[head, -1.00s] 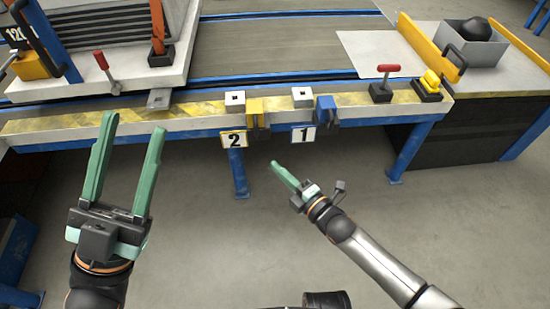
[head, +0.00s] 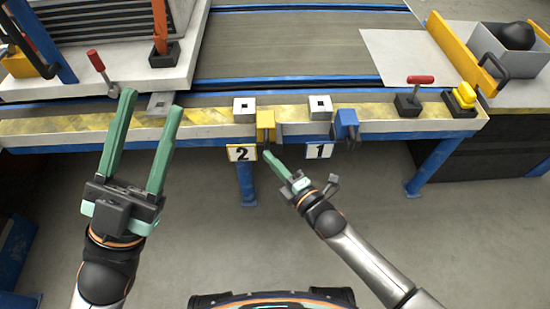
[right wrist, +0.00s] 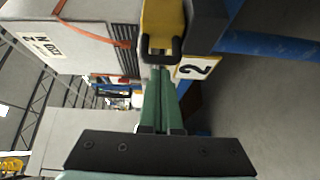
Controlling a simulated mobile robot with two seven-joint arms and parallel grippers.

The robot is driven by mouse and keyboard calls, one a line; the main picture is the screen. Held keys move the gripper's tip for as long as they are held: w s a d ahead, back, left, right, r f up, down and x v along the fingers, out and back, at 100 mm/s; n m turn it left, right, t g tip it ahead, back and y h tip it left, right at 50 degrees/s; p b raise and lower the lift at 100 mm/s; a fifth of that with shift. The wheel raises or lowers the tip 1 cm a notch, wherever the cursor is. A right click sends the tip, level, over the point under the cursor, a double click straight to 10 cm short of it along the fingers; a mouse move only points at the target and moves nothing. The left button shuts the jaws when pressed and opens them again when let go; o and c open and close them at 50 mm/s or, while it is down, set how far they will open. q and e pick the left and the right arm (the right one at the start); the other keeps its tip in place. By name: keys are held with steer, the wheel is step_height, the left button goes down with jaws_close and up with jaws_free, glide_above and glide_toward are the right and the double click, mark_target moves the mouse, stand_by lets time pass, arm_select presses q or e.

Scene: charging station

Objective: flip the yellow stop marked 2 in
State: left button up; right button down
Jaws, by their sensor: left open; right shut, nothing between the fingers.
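The yellow stop (head: 265,126) hangs at the front edge of the bench rail, just right of the plate marked 2 (head: 242,153). In the right wrist view the yellow stop (right wrist: 160,28) is straight ahead, with a dark U-shaped end close to my fingertips. My right gripper (head: 268,155) is shut and empty, its green tips just below the stop; I cannot tell whether they touch it. It also shows in the right wrist view (right wrist: 161,75). My left gripper (head: 152,100) is open and empty, in front of the rail at the left.
A blue stop (head: 346,124) by the plate marked 1 (head: 319,151) sits to the right. Another red-handled lever (head: 101,68) stands at the left. Open floor lies below the rail.

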mark_target(271, 140)
steer(key=shift+w, duration=0.15)
stand_by(0.3)
steer(key=w+b, duration=0.1)
steer(key=w, duration=0.4)
steer(key=shift+f+b, duration=0.1)
steer(key=shift+b, duration=0.25)
steer(key=shift+w, duration=0.55)
steer(key=shift+r, duration=0.2)
